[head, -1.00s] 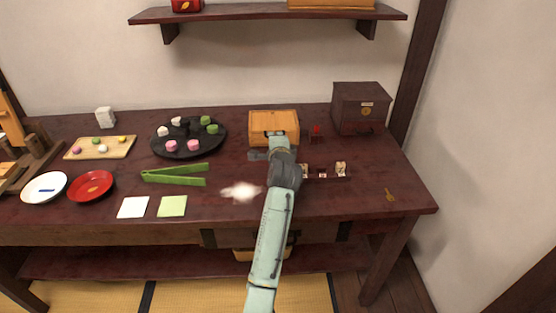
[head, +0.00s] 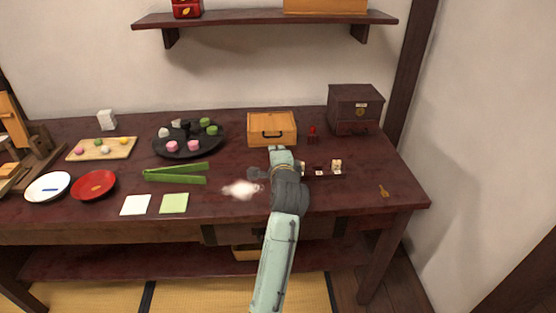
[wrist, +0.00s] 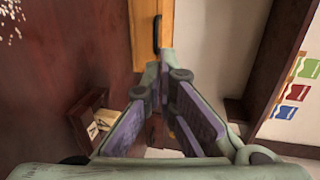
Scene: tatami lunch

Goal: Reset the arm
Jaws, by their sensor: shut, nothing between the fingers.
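My arm reaches over the dark wooden table (head: 225,205) in the head view, its end in front of the light wooden box (head: 258,127). My gripper (wrist: 165,72) shows in the wrist view with its two fingers meeting at the tips, shut and empty. The box also shows beyond the fingertips in the wrist view (wrist: 143,30), with its dark handle. In the head view the fingertips are hard to make out against the arm.
A white scatter (head: 241,189), green tongs (head: 172,178) and a black round tray (head: 205,150) lie to the left. A shelf (head: 270,18) hangs above.

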